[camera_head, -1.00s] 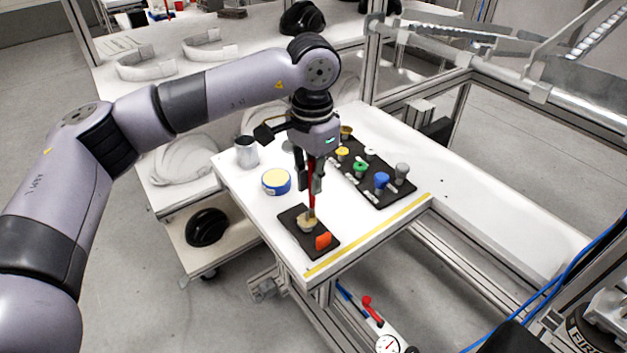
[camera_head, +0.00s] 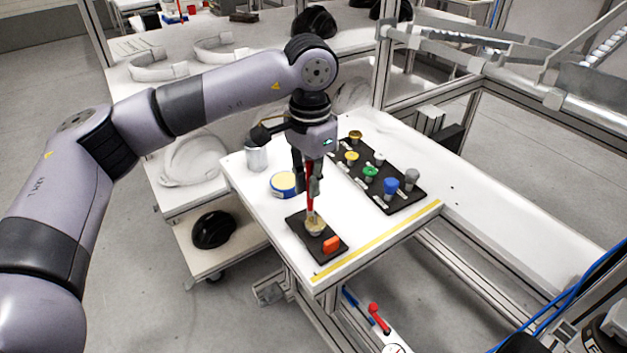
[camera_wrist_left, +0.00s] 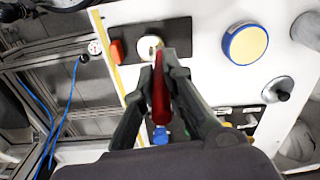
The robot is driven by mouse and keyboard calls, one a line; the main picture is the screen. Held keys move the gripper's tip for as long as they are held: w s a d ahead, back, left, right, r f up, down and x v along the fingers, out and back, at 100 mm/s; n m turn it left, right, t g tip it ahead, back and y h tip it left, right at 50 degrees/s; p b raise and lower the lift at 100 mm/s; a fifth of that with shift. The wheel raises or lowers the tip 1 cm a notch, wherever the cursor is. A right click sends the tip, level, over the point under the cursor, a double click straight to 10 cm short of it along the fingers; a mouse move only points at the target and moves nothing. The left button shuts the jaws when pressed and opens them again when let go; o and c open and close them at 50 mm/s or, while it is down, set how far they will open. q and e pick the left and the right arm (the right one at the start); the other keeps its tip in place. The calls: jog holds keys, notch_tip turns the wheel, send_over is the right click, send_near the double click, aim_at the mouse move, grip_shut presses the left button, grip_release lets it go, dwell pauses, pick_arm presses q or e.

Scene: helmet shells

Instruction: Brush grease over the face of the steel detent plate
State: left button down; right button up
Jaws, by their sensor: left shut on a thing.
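My left gripper (camera_head: 308,186) is shut on the red brush (camera_head: 310,197) and holds it upright, bristles down. The brush also shows in the left wrist view (camera_wrist_left: 161,95) between the fingers. Its lower end is at a small pale round piece (camera_head: 315,228), which appears to be the detent plate, on a black mat (camera_head: 300,224). The bristles hide part of it, and I cannot tell whether they touch its face. In the wrist view the round piece (camera_wrist_left: 149,47) lies just beyond the fingertips. My right gripper is not in view.
A blue-rimmed tin with pale yellow contents (camera_head: 283,184) and a metal cup (camera_head: 256,156) stand left of the gripper. An orange block (camera_head: 331,244) shares the mat. A black board (camera_head: 407,202) with several coloured knobs lies to the right. Yellow tape (camera_head: 385,237) marks the front edge.

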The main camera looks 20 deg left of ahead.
pick_arm(q)
jog(key=shift+s+f+b, duration=0.15)
jog(key=shift+s+b, duration=0.15)
jog(key=shift+s, duration=0.1)
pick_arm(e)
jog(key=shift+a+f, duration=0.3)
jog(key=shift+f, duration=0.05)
pick_arm(q)
jog(key=shift+s, duration=0.3)
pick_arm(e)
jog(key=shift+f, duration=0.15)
pick_arm(q)
jog(key=shift+s+d, duration=0.25)
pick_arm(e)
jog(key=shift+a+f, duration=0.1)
